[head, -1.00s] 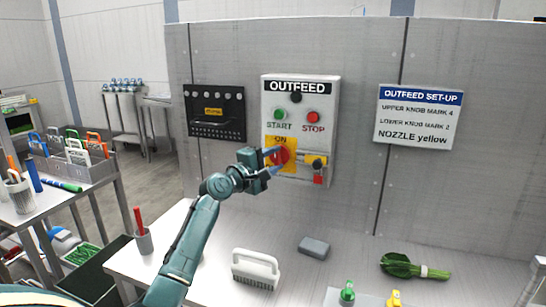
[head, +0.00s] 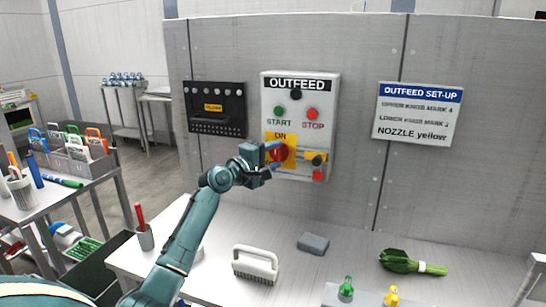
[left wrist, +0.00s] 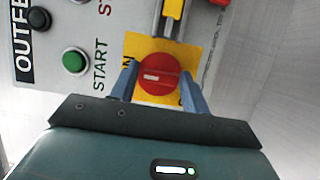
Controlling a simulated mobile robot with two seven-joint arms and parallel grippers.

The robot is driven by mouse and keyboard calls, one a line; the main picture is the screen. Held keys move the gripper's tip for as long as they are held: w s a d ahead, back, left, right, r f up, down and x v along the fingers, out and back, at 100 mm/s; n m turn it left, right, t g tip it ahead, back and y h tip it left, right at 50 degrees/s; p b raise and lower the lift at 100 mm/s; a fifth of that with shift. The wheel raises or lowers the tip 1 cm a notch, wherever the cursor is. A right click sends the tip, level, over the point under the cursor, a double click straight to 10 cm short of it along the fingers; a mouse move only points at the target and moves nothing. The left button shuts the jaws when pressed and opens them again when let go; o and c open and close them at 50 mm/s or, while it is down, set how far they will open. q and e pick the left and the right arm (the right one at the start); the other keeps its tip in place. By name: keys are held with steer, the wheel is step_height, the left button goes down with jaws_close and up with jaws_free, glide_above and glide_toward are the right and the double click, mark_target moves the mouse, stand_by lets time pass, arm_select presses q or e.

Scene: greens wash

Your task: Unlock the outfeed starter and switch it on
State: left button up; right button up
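The OUTFEED starter box (head: 332,130) hangs on the grey wall panel. Its red rotary knob (left wrist: 158,75) sits on a yellow plate (left wrist: 135,42); it also shows in the head view (head: 280,153). The knob's white mark lies on the side toward the ON label. My left gripper (head: 278,156) has one finger on each side of the knob, and the knob appears to fill the gap between them. A yellow lock part (head: 311,155) with a dark round piece and a red part (head: 317,175) sits right of the knob. Its lock state is unclear. My right gripper is out of view.
A green START button (head: 280,111) and a red STOP button (head: 312,114) sit above the knob. A black board (head: 215,125) hangs left of the box.

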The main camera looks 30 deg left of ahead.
arm_select(q)
steer(key=shift+o, duration=1.2)
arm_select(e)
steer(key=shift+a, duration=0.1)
arm_select(q)
steer(key=shift+f, duration=0.1)
steer(key=s+a+b, duration=0.2)
steer(key=s, duration=1.1)
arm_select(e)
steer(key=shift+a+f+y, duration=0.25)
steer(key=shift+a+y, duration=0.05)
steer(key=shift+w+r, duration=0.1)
